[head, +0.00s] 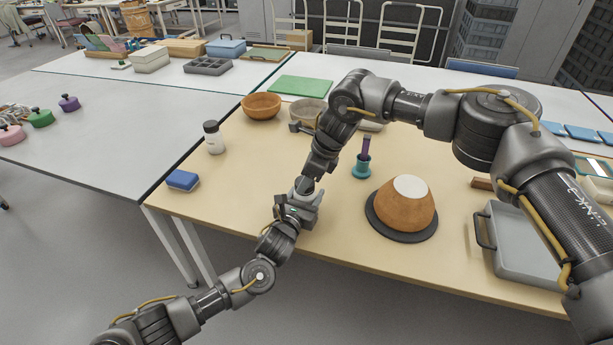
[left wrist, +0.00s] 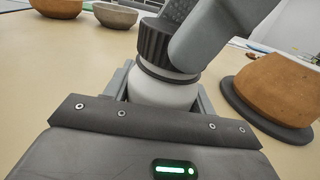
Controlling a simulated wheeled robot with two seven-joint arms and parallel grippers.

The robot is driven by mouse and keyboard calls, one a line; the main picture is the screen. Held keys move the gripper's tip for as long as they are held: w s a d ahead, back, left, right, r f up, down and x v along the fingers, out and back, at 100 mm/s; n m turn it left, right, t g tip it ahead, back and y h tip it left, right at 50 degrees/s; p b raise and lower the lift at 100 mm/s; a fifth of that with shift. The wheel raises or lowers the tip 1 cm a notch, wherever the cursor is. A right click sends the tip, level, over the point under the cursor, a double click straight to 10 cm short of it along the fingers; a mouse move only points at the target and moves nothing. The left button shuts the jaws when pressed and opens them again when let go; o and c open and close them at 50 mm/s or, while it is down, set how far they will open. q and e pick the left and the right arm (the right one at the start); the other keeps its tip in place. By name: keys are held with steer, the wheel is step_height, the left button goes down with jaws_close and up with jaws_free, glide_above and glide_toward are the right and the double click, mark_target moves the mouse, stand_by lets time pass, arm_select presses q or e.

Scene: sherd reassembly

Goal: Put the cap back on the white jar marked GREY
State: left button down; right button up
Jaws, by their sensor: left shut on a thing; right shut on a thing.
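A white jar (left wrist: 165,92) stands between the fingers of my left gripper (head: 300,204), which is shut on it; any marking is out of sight. A black ribbed cap (left wrist: 155,43) is at the top of the jar. My right gripper (head: 308,182) reaches down from above and is shut on the cap; its grey finger (left wrist: 200,38) covers the cap's right side. The cap looks in line with the jar's mouth, but I cannot tell whether it is seated. In the head view the grippers hide the jar and cap.
Another white jar with a black cap (head: 213,138) and a blue block (head: 183,180) stand at the left. A brown bowl-shaped pot (head: 405,208) on a dark disc, a teal holder (head: 362,168) and a grey case (head: 525,240) lie right. The front left tabletop is clear.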

steer(key=m, duration=0.2)
steer(key=m+t, duration=0.1)
steer(key=m, duration=0.2)
steer(key=shift+s+a+t+h, duration=0.2)
steer(key=shift+t+h, duration=0.1)
steer(key=shift+h, duration=0.1)
steer(key=m+h, duration=0.1)
steer(key=m, duration=0.2)
steer(key=m+t+h, duration=0.1)
steer(key=m, duration=0.3)
steer(key=shift+a, duration=0.15)
steer(key=m+h, duration=0.1)
steer(key=m, duration=0.1)
steer(key=m+h, duration=0.1)
steer(key=m, duration=0.1)
steer(key=shift+a+m+t, duration=0.15)
steer(key=shift+m+t, duration=0.25)
steer(key=m+h, duration=0.1)
steer(key=m, duration=0.3)
steer(key=shift+f+g+h, duration=0.1)
steer(key=shift+g+h, duration=0.2)
steer(key=shift+h, duration=0.1)
steer(key=shift+m, duration=0.9)
steer(key=shift+g, duration=0.3)
steer(key=o, duration=0.9)
steer(key=shift+o, duration=0.2)
